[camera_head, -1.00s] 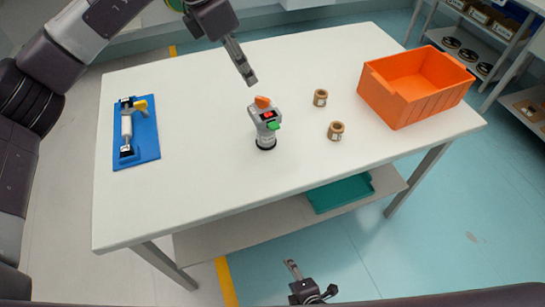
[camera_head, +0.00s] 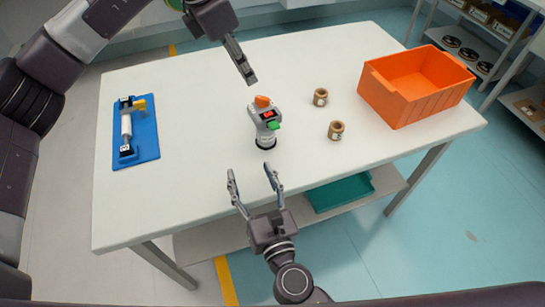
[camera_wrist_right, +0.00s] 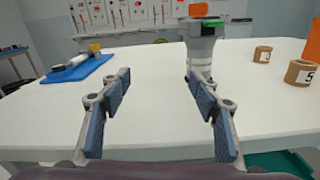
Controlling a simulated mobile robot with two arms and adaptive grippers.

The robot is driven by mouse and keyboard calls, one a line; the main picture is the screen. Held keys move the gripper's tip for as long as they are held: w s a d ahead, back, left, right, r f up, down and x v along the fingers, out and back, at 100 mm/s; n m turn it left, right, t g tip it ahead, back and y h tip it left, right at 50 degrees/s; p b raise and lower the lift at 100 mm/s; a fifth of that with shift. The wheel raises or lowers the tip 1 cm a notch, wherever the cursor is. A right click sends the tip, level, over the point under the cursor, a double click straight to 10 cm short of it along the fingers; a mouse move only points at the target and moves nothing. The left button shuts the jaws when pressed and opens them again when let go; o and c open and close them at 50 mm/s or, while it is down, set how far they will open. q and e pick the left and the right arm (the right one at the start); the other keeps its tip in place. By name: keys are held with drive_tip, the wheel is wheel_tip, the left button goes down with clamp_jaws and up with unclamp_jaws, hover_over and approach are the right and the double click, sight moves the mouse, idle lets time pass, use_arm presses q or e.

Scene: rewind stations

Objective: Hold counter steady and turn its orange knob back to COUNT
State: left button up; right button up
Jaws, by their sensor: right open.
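The counter (camera_head: 266,135) is a grey upright device on the white table, with an orange knob (camera_head: 262,101) on top, a red display and a green part at its side. It also shows in the right wrist view (camera_wrist_right: 201,50), ahead and right of centre. My left gripper (camera_head: 251,80) is just above and behind the knob, apart from it; its fingers look close together, but I cannot tell whether they are shut. My right gripper (camera_head: 251,177) is open and empty at the table's front edge, in front of the counter. Its spread fingers also show in the right wrist view (camera_wrist_right: 158,105).
A blue board (camera_head: 147,140) with a white roller and yellow handle lies at the left of the white table (camera_head: 190,200). Two brown rolls (camera_head: 320,97) (camera_head: 336,130) stand right of the counter. An orange bin (camera_head: 410,95) is at the right. A teal tray (camera_head: 340,192) sits below.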

sight(267, 134)
drive_tip(key=w+d+h, duration=0.1)
drive_tip(key=w+d, duration=0.1)
drive_tip(key=w+d+h, duration=0.1)
drive_tip(key=w+d, duration=0.1)
drive_tip(key=shift+w+d+r+t+h, duration=0.1)
drive_tip(key=shift+w+d+t+h, duration=0.25)
drive_tip(key=shift+d+t+h, duration=0.05)
drive_tip(key=shift+w+d, duration=0.15)
drive_tip(key=shift+w, duration=0.2)
drive_tip(key=w, duration=0.5)
drive_tip(key=w+a, duration=0.1)
drive_tip(key=w, duration=0.1)
drive_tip(key=shift+w, duration=0.15)
drive_tip(key=shift+c, duration=0.6)
drive_tip(key=c, duration=1.3)
